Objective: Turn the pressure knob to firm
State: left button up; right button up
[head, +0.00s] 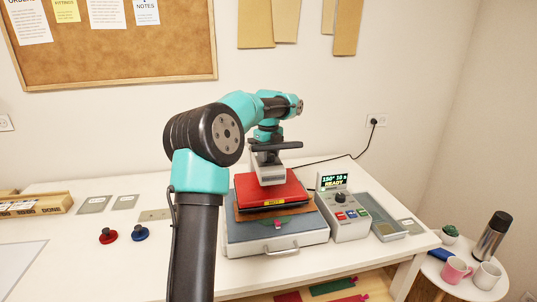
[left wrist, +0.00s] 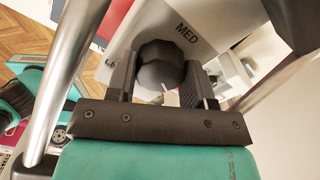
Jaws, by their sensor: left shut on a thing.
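The pressure knob (left wrist: 160,65) is dark and faceted, on a pale panel, and sits between the two fingers of my left gripper (left wrist: 158,78) in the left wrist view. The fingers are shut on it from both sides. The word MED (left wrist: 186,34) shows beside the knob, and part of another label starting with L shows at its left. No firm label is visible. My right gripper is not in view.
A control box (head: 345,222) with a lit READY display stands right of the press. A red (head: 108,236) and a blue knobbed piece (head: 140,234) lie on the white table to the left. Mugs and a flask (head: 491,238) stand on a side table at the right.

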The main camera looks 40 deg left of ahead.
aim_at(269, 154)
pick_arm(q)
jog(key=o, duration=0.9)
jog(key=shift+r, duration=0.1)
jog(key=shift+r, duration=8.6)
